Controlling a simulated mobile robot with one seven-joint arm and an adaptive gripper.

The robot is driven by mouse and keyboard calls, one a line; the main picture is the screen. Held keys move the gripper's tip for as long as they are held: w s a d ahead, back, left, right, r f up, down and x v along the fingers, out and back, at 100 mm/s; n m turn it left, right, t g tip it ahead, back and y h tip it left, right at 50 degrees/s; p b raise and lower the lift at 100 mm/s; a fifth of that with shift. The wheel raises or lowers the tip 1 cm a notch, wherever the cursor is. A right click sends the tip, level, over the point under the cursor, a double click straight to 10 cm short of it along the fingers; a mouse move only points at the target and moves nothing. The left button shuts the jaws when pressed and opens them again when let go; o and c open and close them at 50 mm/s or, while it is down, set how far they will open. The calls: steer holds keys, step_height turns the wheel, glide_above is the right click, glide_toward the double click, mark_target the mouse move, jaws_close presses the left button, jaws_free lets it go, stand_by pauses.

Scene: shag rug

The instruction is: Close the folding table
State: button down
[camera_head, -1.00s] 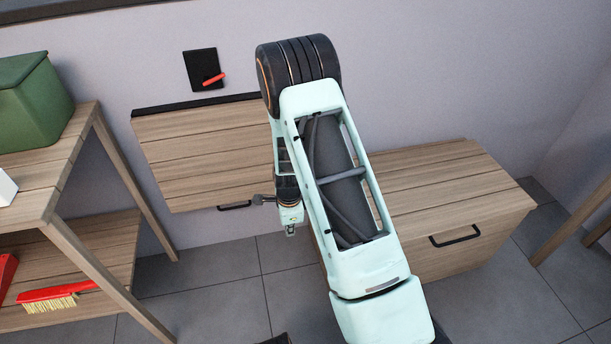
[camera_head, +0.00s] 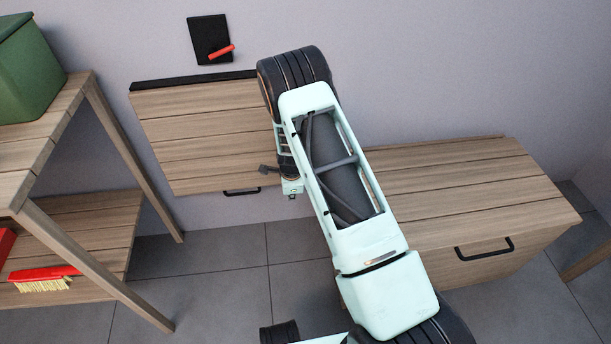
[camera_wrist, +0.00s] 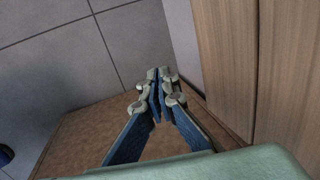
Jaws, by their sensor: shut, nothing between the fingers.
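The folding table (camera_head: 205,135) is a wooden plank panel against the wall, left of centre in the head view. A black strip (camera_head: 190,80) runs along its top edge and a black handle (camera_head: 241,191) is at its lower edge. My arm covers its right end. I cannot tell its exact tilt. In the wrist view, my gripper (camera_wrist: 159,78) is shut and empty, its fingertips together. Wooden planks (camera_wrist: 235,60) stand close on its right, apart from the fingertips. In the head view, my gripper is mostly hidden by my arm.
A black wall plate with a red lever (camera_head: 222,52) is above the table. A wooden chest (camera_head: 480,195) stands on the right. A wooden shelf (camera_head: 60,205) at left holds a green bin (camera_head: 25,70) and a red brush (camera_head: 42,275). Tiled floor (camera_head: 220,280) is open between them.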

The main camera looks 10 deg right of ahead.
steer(key=shift+t, duration=0.8)
steer(key=shift+w+d+f, duration=0.1)
steer(key=shift+w+f, duration=0.1)
steer(key=shift+w, duration=1.05)
steer(key=shift+w+f, duration=0.15)
steer(key=shift+w, duration=1.1)
